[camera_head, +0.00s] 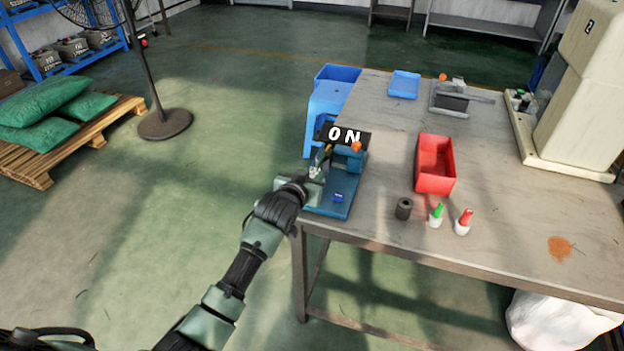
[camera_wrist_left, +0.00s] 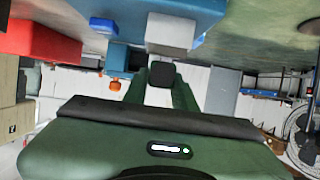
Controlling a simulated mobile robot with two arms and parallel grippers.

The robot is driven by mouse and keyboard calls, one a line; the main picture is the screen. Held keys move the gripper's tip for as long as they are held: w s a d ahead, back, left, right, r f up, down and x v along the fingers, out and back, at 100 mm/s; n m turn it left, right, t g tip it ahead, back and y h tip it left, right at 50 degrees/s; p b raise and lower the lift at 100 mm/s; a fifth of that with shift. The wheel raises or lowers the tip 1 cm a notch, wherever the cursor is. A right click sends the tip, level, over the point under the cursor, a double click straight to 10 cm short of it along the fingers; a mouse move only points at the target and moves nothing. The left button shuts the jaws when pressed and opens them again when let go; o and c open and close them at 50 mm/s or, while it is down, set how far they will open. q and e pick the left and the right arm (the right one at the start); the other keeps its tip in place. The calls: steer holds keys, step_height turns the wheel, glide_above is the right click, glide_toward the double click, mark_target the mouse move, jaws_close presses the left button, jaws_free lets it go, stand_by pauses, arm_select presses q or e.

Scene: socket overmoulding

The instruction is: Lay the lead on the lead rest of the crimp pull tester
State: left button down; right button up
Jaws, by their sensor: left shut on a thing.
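The crimp pull tester (camera_head: 345,186) is a blue bench device at the table's left front corner, with a black display reading "ON" and an orange knob. My left gripper (camera_head: 317,172) is at the tester's left side, close to its upright parts. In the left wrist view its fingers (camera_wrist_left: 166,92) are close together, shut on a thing. The lead is too small and too covered to make out clearly, and the lead rest cannot be told apart from the tester. I cannot tell whether the lead touches the tester. My right gripper is out of view.
A red bin (camera_head: 435,164), a dark cylinder (camera_head: 404,208), and green-topped (camera_head: 437,215) and red-topped (camera_head: 464,221) bottles stand right of the tester. A blue tray (camera_head: 404,85) and a grey fixture (camera_head: 461,98) lie farther back. Blue bins (camera_head: 325,112) stand beyond the table's left edge.

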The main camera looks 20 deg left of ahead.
arm_select(q)
steer(key=shift+f, duration=0.6)
steer(key=c, duration=1.1)
jaws_free()
steer(key=shift+f, duration=0.15)
steer(key=shift+c, duration=0.2)
